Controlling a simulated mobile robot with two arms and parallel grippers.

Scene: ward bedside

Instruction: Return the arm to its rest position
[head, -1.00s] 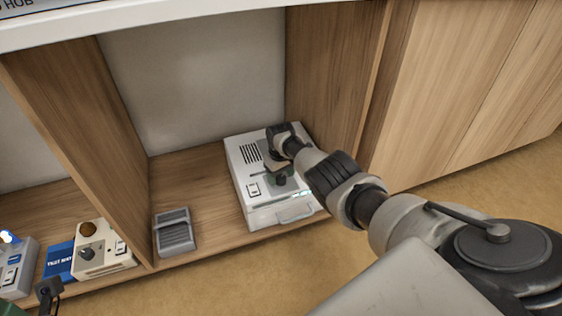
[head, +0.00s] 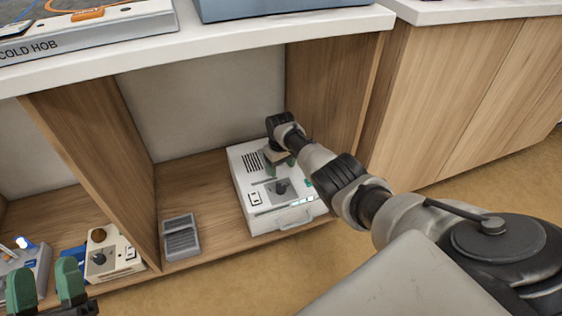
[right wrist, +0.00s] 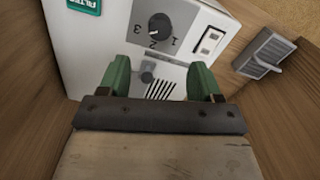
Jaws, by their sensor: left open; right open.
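My right arm reaches in from the right in the head view, with its right gripper (head: 278,160) over the top of a white device (head: 247,204) in the open shelf bay. In the right wrist view the right gripper (right wrist: 160,77) has its green fingers apart with nothing held between them. Beyond them are the device's black dial (right wrist: 148,77), marked 1, 2 and 3, a rocker switch (right wrist: 211,40) and vent slots. Whether a fingertip touches the device is unclear. My left gripper (head: 46,287) is open at the lower left of the head view, with green fingertips upright.
A grey pedal-like block (head: 181,240) sits left of the device. Wooden partitions (head: 92,160) bound the bay, and a white countertop (head: 230,40) overhangs it. A beige box with a knob (head: 112,254) stands in the left bay. The floor in front is clear.

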